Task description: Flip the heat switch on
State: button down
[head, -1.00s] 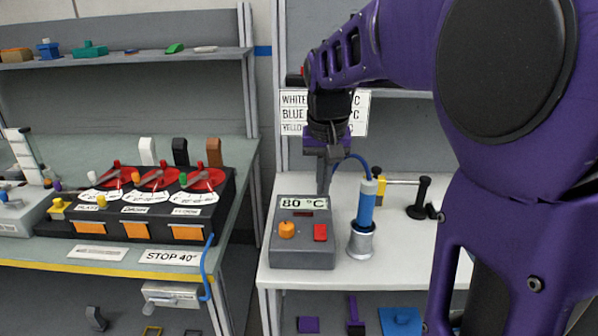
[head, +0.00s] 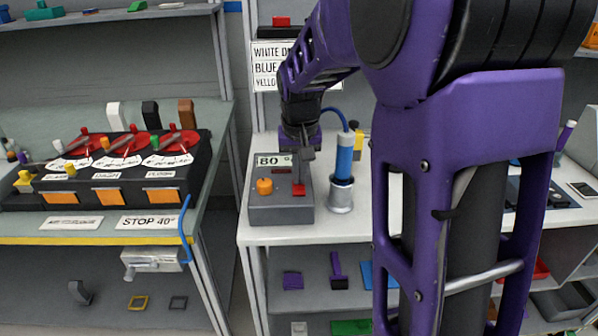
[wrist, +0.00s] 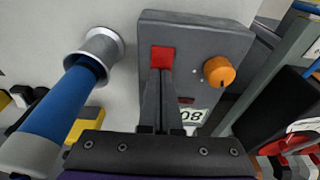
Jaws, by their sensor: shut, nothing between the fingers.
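The grey heat control box (head: 280,210) stands on the white table. It has an orange knob (head: 265,186), a display (head: 272,160) that reads 80 and is partly covered by my gripper, and a red switch (head: 299,190). The red switch also shows in the wrist view (wrist: 163,58), just beyond the fingertips. My gripper (head: 299,180) is shut and empty, pointing down with its tips at the switch. In the wrist view the shut fingers (wrist: 160,72) reach the switch's near edge; I cannot tell if they touch it. A dark red indicator strip (wrist: 186,100) lies near the display.
A blue-handled soldering iron (head: 344,160) stands upright in a metal holder (head: 341,196) right beside the box. A dark panel with red dials (head: 125,150) is on the left table. A gap separates the two tables.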

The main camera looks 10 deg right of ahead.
jog(key=shift+r+p, duration=0.1)
jog(key=shift+p, duration=0.55)
jog(key=shift+w+f+g, duration=0.15)
jog(key=shift+f+g, duration=0.15)
jog(key=shift+s, duration=0.2)
jog(key=shift+s+a+r, duration=0.1)
jog(key=shift+s+a, duration=0.05)
jog(key=shift+s, duration=0.5)
